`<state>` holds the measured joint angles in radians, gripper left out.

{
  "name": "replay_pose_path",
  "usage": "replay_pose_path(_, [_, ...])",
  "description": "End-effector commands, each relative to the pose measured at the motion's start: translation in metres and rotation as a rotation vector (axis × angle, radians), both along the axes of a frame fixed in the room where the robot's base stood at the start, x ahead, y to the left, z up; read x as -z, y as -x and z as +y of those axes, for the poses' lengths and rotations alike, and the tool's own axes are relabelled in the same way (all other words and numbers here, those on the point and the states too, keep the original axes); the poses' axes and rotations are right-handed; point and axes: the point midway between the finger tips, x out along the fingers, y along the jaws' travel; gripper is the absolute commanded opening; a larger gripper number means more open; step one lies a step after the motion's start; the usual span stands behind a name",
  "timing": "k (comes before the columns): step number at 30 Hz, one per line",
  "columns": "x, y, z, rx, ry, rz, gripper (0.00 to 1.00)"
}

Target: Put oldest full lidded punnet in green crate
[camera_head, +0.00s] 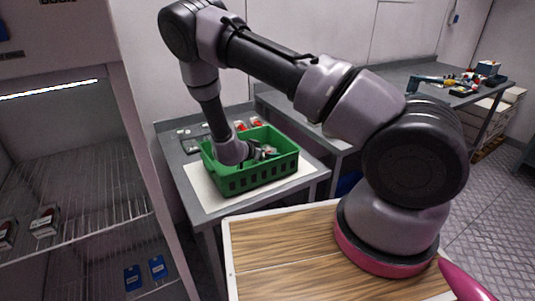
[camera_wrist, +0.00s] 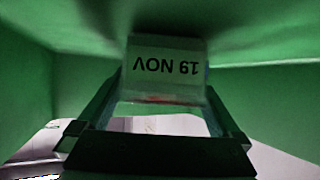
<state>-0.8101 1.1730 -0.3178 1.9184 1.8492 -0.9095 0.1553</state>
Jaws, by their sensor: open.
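The green crate (camera_head: 262,178) stands on a light mat on the grey side table, and its green walls fill much of the wrist view (camera_wrist: 40,85). My gripper (camera_head: 259,153) reaches down inside the crate. In the wrist view my gripper (camera_wrist: 164,98) is open, with its fingers on both sides of a clear punnet (camera_wrist: 165,97). The punnet's label (camera_wrist: 166,68) reads "19 NOV" upside down, and a little red shows below it. I cannot tell whether the fingers touch the punnet, or see its lid clearly.
Red-filled punnets (camera_head: 241,126) stand behind the crate on the table. A wood-topped surface (camera_head: 285,260) lies in front. A far bench (camera_head: 425,72) holds tools and small items.

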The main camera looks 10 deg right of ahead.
Motion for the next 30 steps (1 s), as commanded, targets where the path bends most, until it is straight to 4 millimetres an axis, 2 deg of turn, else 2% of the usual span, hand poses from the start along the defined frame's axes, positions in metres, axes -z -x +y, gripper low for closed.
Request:
replay_pose_path(6, [-0.018, 0.022, 0.027, -0.004, -0.002, 0.001, 1.0])
replay_pose_path(12, [-0.029, 0.037, 0.043, -0.002, 0.0, 0.002, 1.0])
replay_pose_path(18, [-0.033, 0.04, 0.046, 0.0, -0.004, 0.002, 1.0])
replay_pose_path(22, [-0.043, 0.032, 0.05, -0.008, -0.059, 0.004, 1.0])
replay_pose_path(26, [-0.076, 0.012, 0.06, -0.039, -0.206, 0.008, 1.0])
replay_pose_path(30, [-0.137, -0.01, 0.073, -0.117, -0.427, 0.018, 1.0])
